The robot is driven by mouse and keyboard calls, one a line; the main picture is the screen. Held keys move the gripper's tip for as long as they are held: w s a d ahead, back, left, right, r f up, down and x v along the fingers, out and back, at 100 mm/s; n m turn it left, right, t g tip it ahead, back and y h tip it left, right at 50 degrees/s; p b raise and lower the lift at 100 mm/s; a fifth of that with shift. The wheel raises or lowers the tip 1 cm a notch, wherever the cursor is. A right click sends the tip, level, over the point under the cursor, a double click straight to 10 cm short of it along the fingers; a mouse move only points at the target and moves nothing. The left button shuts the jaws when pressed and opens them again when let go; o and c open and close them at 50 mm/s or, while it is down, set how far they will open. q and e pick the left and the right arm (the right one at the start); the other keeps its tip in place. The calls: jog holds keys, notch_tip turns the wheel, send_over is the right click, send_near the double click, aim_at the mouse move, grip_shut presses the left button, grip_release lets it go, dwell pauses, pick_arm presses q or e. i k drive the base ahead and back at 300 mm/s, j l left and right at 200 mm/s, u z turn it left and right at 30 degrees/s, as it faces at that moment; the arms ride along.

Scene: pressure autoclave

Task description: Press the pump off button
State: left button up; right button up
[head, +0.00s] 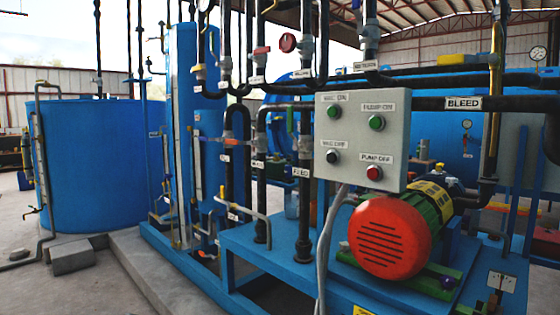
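The pump off button (374,173) is a red round button at the lower right of a grey control box (350,141), just under a label reading "PUMP OFF". A green button (377,123) sits above it under a label that seems to read "PUMP ON". On the left of the box are another green button (333,112) and a dark button (332,156), under labels that are hard to read. The box's front face is unobstructed. Neither of my grippers shows in the head view.
A red and green pump motor (390,238) stands on a blue platform just below the box. A grey cable (327,240) hangs from the box. Black vertical pipes (304,190) rise to its left. A large blue tank (95,165) and bare concrete floor lie at the left.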

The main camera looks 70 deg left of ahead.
aim_at(373, 173)
jog(key=u, duration=1.8)
